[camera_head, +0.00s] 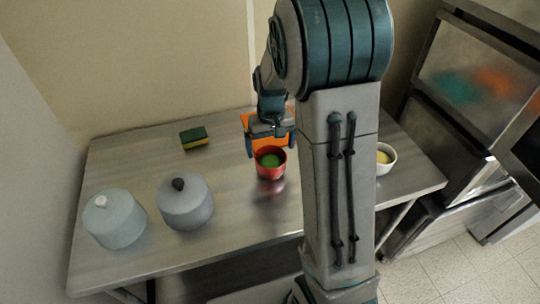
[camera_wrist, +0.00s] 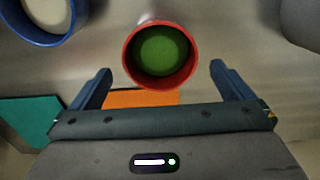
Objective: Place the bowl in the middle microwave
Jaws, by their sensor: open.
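A red bowl (camera_head: 271,173) with green contents stands upright on the steel table. My gripper (camera_head: 270,150) is just behind and above it, open and empty. In the wrist view the red bowl (camera_wrist: 128,55) sits ahead of and between the two spread fingers; I see no grip on it. A second bowl, white with yellow contents (camera_head: 388,168), stands at the right, partly hidden by my arm. Steel-framed appliances (camera_head: 476,85) are stacked at the far right, cut off by the frame; I cannot tell which is the middle microwave.
Two lidded pots (camera_head: 116,228) (camera_head: 186,206) stand at the left front. A green and yellow sponge (camera_head: 194,138) lies at the back left. An orange object (camera_head: 255,118) is behind the red bowl. The wrist view shows a blue-rimmed vessel (camera_wrist: 48,42) and a green item (camera_wrist: 30,120).

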